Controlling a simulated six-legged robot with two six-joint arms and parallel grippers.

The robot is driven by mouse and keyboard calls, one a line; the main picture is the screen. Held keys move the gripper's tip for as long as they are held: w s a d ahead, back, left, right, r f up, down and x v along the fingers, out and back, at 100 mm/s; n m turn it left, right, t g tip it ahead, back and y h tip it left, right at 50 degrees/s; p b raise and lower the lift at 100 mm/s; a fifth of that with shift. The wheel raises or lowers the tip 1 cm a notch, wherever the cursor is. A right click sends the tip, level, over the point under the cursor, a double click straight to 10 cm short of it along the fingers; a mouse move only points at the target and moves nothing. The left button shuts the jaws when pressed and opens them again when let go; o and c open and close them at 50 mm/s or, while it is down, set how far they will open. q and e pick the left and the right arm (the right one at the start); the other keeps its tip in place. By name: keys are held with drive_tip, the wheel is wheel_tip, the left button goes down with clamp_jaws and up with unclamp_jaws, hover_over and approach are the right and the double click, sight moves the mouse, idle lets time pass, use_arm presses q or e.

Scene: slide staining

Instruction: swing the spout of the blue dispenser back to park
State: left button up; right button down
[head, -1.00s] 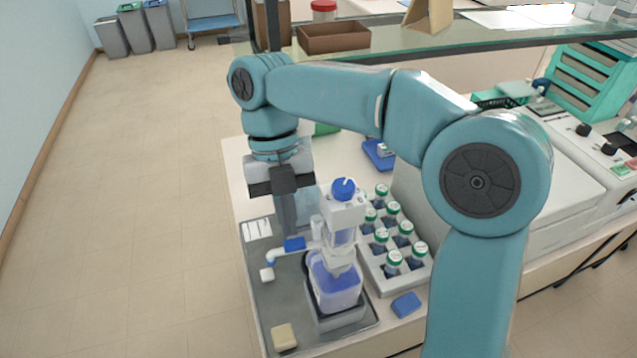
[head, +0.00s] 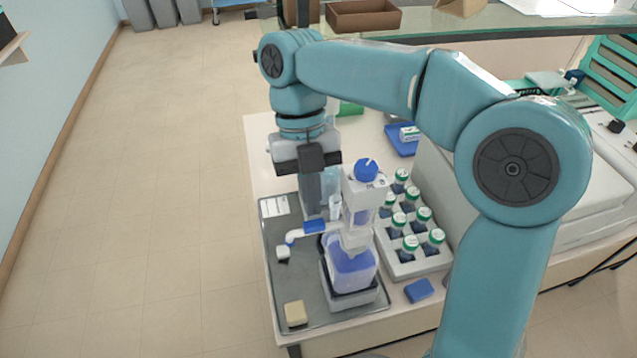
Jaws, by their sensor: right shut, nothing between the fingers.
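The blue dispenser (head: 350,266) is a bottle of blue liquid with a white pump head and a blue knob (head: 366,169). It stands on a dark base on a grey tray (head: 274,290). Its white spout (head: 296,236) carries a blue block and points left, with its white tip bent down over the tray. My right gripper (head: 312,212) points down just behind the spout and left of the pump head. It is shut and empty. Its fingertips are partly hidden by the spout, so I cannot tell whether they touch it. My left gripper is not in view.
A rack (head: 412,262) of several green-capped bottles stands right of the dispenser. A blue block (head: 419,290) lies in front of the rack, and a beige block (head: 295,313) lies on the tray's front. A glass shelf (head: 440,35) spans the back.

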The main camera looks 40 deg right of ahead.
drive_tip(key=p+v, duration=0.4)
drive_tip(key=v, duration=0.8)
drive_tip(key=shift+s+d+p, duration=0.2)
drive_tip(key=shift+d+p, duration=0.15)
drive_tip(key=shift+d, duration=0.05)
